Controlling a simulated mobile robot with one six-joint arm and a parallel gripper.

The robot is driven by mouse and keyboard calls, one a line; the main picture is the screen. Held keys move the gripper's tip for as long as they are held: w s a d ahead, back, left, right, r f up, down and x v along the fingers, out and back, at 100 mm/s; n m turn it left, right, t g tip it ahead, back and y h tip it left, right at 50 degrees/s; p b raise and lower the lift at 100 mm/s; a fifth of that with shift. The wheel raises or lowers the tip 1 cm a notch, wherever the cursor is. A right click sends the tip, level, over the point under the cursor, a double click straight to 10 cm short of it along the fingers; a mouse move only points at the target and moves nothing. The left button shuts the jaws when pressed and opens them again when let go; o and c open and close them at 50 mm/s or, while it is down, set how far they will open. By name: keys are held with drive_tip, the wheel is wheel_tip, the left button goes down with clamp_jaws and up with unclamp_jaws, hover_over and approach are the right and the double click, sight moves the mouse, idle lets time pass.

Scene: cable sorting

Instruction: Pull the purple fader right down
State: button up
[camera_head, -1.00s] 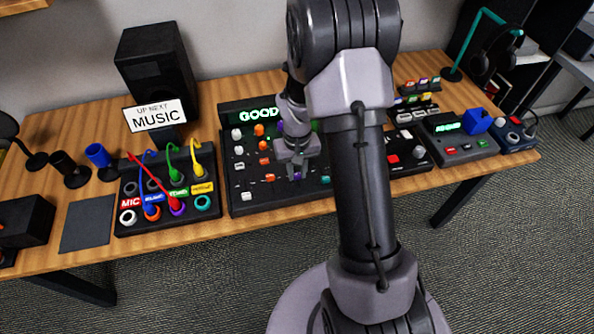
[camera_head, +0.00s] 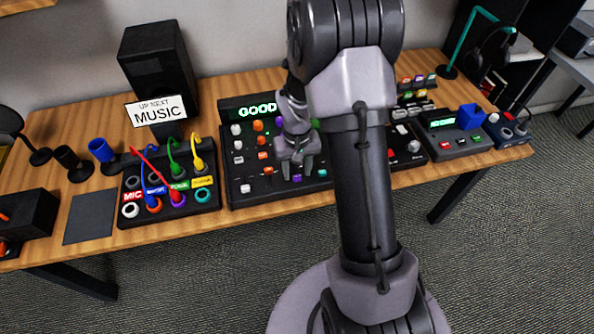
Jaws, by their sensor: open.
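The black mixer panel (camera_head: 240,196) stands in the middle of the table, with a row of coloured faders near its front edge. The purple fader (camera_head: 297,178) shows as a small cap low on the panel. My gripper (camera_head: 297,174) is open and points down, with its fingertips at the purple fader, one on each side in this view. I cannot tell whether they touch it. My wrist and arm hide the upper and right parts of the panel.
A white fader (camera_head: 246,188) and an orange fader (camera_head: 268,170) lie left of my gripper, and a teal fader (camera_head: 322,173) lies close on its right. A patch box (camera_head: 128,221) with coloured cables stands to the left.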

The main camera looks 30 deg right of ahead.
wheel_tip(320, 180, up, 16)
drive_tip(key=p, duration=0.5)
drive_tip(key=shift+p, duration=0.3)
drive_tip(key=s+a+r+t+b, duration=0.1)
drive_tip(key=s+a+r+t, duration=0.1)
drive_tip(key=s+a+r, duration=0.4)
drive_tip(key=s+a+r+t, duration=0.2)
drive_tip(key=s+a+r, duration=0.25)
drive_tip(key=r, duration=0.35)
drive_tip(key=s+a+r+m+t+y, duration=0.1)
drive_tip(key=s+a+r+y, duration=0.1)
drive_tip(key=s+a, duration=0.4)
drive_tip(key=shift+s+r+t, duration=0.2)
drive_tip(key=shift+s+t, duration=0.2)
drive_tip(key=shift+s, duration=0.4)
drive_tip(key=shift+d, duration=0.15)
